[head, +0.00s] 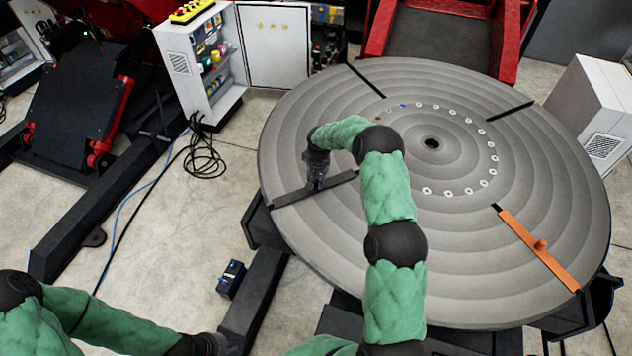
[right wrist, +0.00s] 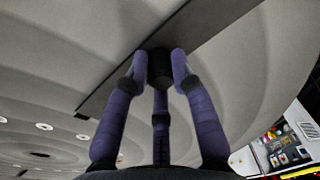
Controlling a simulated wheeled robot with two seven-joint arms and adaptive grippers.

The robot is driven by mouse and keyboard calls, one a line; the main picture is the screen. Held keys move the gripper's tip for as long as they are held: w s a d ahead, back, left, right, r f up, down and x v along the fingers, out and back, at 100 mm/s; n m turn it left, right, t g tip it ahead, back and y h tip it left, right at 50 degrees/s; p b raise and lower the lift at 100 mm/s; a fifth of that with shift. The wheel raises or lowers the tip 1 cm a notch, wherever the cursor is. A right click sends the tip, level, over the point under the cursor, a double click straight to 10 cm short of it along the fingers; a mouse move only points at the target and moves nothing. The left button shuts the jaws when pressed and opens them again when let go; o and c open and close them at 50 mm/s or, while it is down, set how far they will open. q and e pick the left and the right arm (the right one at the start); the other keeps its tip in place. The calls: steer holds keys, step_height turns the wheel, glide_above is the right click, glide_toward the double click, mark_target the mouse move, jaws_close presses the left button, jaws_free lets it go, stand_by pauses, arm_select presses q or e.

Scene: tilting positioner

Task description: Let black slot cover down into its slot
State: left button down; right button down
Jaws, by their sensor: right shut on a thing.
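The black slot cover (head: 343,179) is a long dark bar at the left of the round grey turntable (head: 430,290). It lies lengthwise along its slot. My right gripper (head: 316,186) points down at the bar's middle. In the right wrist view its fingers close around the cover's dark round knob (right wrist: 159,66), and the bar (right wrist: 215,35) runs diagonally beneath. A short black piece of the slot (right wrist: 82,115) shows past the bar's inner end. I cannot tell how far the bar sits above or in the slot. My left gripper (head: 212,345) is low at the bottom left, its fingers unclear.
An orange cover (head: 538,248) with a knob lies in another slot at the right. Dark slots (head: 366,80) (head: 508,112) show at the back. Several white-ringed holes circle the hub (head: 432,144). A cabinet (head: 205,65) stands behind left; cables lie on the floor.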

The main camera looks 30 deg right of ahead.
steer(key=shift+f+b, duration=0.4)
steer(key=shift+f, duration=0.05)
steer(key=c, duration=1)
jaws_free()
steer(key=shift+f, duration=0.1)
steer(key=shift+o, duration=0.2)
steer(key=o, duration=0.5)
steer(key=shift+s+r+p, duration=0.15)
steer(key=shift+r+p, duration=1.2)
steer(key=shift+r, duration=2.2)
